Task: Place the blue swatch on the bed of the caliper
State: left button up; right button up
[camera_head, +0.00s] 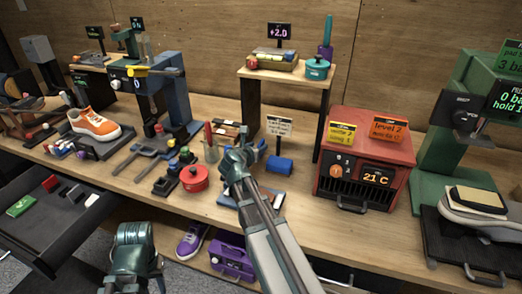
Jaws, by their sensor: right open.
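My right gripper (238,158) reaches up over the middle of the bench and is open. Something blue (260,146) shows just beside its fingers; I cannot tell whether this is the blue swatch or whether the fingers touch it. A blue roll-like piece (279,166) lies to the right of the gripper. I cannot single out the caliper with certainty; a low device (275,62) with a "+2.0" display stands on the raised shelf behind the gripper. My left gripper (135,245) is low at the bottom left, away from the bench items; its fingers are not clear.
A red heater box (366,150) and a green press (470,120) stand at right. A red pot (194,178) and small tools lie left of my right gripper. An orange sneaker (95,125) and a blue machine (160,90) stand further left. An open drawer (60,225) juts out.

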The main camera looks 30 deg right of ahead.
aim_at(260, 144)
jog(key=b+x, duration=0.1)
jog(key=x, duration=0.3)
jog(key=shift+w+d+f, duration=0.1)
jog(key=shift+w+d, duration=0.05)
grip_shut()
